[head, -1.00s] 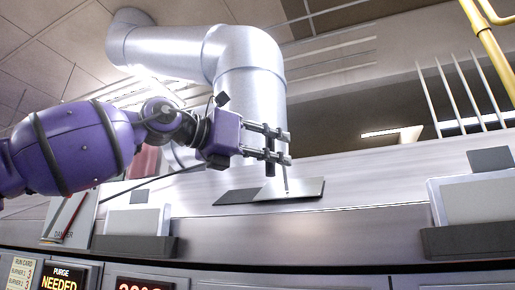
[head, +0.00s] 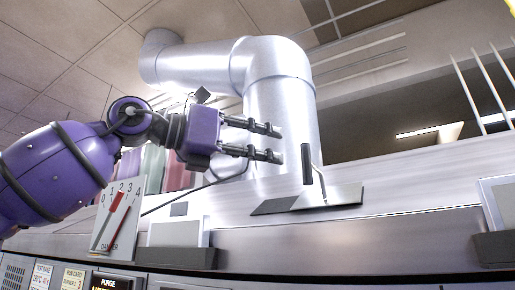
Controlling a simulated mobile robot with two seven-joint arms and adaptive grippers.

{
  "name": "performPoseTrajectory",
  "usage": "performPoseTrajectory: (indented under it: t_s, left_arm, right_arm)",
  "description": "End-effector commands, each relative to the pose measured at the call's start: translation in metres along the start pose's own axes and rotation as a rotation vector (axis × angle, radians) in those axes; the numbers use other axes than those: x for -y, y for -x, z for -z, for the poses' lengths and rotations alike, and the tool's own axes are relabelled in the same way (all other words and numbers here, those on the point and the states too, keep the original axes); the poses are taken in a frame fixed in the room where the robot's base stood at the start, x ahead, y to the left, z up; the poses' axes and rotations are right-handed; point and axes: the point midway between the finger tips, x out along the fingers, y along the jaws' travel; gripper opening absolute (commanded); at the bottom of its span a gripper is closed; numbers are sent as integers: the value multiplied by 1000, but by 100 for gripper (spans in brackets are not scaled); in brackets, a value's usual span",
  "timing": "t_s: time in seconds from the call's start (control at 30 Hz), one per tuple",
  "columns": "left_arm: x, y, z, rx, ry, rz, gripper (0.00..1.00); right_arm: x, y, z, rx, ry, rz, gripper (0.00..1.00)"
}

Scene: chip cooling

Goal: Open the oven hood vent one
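The vent handle, a black grip (head: 307,163) on a thin bent metal rod, stands up from a flat plate (head: 345,196) at the foot of the big silver duct (head: 282,120). My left gripper (head: 276,142) comes in from the left, in front of the duct. Its two fingers are apart with nothing between them, and their tips point right, toward the handle. In the picture a small gap shows between the fingertips and the grip. My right gripper is not in view.
A white gauge with a red needle (head: 116,217) stands at the left, behind my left arm. Pale panels in grey holders stand on the ledge at left (head: 177,233) and right (head: 500,203). Lit control signs (head: 73,279) line the bottom left.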

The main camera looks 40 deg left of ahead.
Motion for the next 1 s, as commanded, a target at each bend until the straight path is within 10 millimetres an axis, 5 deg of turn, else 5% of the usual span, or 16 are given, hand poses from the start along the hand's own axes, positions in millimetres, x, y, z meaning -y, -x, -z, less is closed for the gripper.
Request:
performPoseTrajectory:
  t_s: [1.0]
  left_arm:
    - [0,10,0,-1,-1,0,36]
  right_arm:
    - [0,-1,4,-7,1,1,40]
